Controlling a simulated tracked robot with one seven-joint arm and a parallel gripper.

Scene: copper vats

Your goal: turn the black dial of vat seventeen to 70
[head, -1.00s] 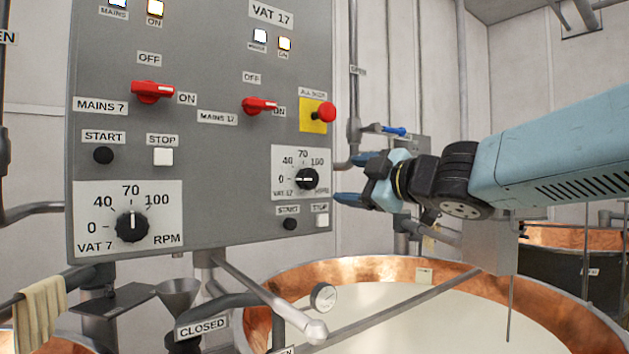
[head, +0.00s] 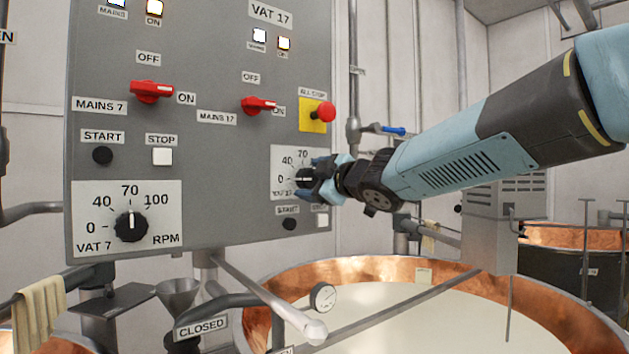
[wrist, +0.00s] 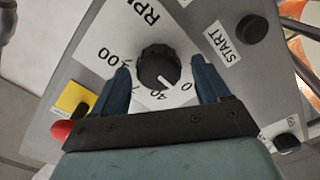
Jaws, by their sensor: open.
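The black dial (head: 303,178) of vat seventeen sits on a white scale plate (head: 283,160) at the panel's lower right. It also shows in the wrist view (wrist: 156,66), its white pointer mark between 0 and 40, on the low side of the scale. My gripper (head: 313,178) is at the dial, coming from the right. In the wrist view my gripper (wrist: 160,66) is open, one blue finger on each side of the dial, with a gap showing on both sides. It partly hides the scale in the head view; the 70 is hidden in the wrist view.
A red stop knob on a yellow plate (head: 313,113) is above the dial. A start button (head: 289,224) and a stop button (head: 322,216) are just below. The vat 7 dial (head: 131,226) is to the left. A copper vat (head: 400,270) stands below.

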